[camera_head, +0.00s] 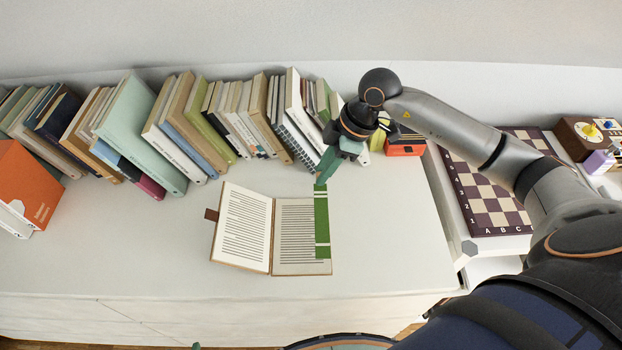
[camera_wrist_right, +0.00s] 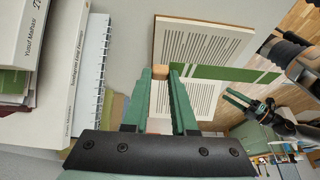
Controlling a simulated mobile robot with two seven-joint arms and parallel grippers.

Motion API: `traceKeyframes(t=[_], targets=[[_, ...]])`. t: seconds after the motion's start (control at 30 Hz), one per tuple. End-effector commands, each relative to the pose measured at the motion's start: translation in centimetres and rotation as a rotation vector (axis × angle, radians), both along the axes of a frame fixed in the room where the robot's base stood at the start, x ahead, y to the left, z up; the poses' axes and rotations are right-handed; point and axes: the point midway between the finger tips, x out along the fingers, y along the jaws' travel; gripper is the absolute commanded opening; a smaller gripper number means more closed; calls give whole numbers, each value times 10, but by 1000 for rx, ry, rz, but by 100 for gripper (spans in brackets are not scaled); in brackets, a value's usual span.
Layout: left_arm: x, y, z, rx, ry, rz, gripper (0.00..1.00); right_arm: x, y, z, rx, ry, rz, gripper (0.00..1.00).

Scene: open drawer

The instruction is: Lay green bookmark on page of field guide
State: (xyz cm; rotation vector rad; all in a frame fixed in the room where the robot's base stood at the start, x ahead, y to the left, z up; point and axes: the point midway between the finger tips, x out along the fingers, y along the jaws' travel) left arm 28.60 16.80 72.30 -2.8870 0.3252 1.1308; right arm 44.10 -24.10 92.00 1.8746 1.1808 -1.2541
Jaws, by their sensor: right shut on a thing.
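The field guide (camera_head: 240,228) lies open on the white surface, with printed text on both pages. The green bookmark (camera_head: 321,225) lies lengthwise over the outer part of the right page, and its upper end reaches past the page's top edge. My right gripper (camera_head: 327,166) is at that upper end. In the right wrist view, my right gripper (camera_wrist_right: 160,72) is shut on a small tan piece at the end of the bookmark (camera_wrist_right: 225,74). Whether the bookmark's far end touches the page is not clear. What seems to be my left gripper (camera_wrist_right: 236,100) shows small in that view; its opening is unclear.
A row of leaning books (camera_head: 180,125) stands along the back, close behind my right gripper. An orange book (camera_head: 30,180) is at the far left. A chessboard (camera_head: 490,190) lies at the right. The surface left and front of the guide is clear.

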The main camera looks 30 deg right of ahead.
Motion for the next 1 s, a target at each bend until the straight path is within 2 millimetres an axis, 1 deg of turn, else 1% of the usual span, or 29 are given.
traceKeyframes(t=[0.03,0.1,0.2,0.3,0.47,0.5,0.6,0.7,0.93,0.97,1.0], targets=[[0,0,0,0,0,0,60,8,2,-13,4,5,-2,0],[0,0,-1,0,0,0,60,18,4,-25,3,5,-1,0],[0,0,-1,0,0,0,60,30,5,-39,2,3,-1,0],[0,0,-2,0,0,0,60,37,6,-48,1,2,0,0],[0,0,-3,0,0,0,60,43,7,-56,0,2,-1,0],[0,0,-3,0,0,0,60,46,8,-59,0,2,1,0],[0,0,-1,1,0,-1,60,44,7,-76,0,6,0,0],[0,0,-1,0,-1,0,60,45,7,-86,0,2,0,0],[0,0,-1,1,-1,-1,60,45,7,-88,-2,1,1,0],[0,0,-1,1,-1,-1,60,45,7,-88,-1,2,2,27],[0,0,-1,1,-1,-1,60,45,7,-88,-1,2,2,32]])
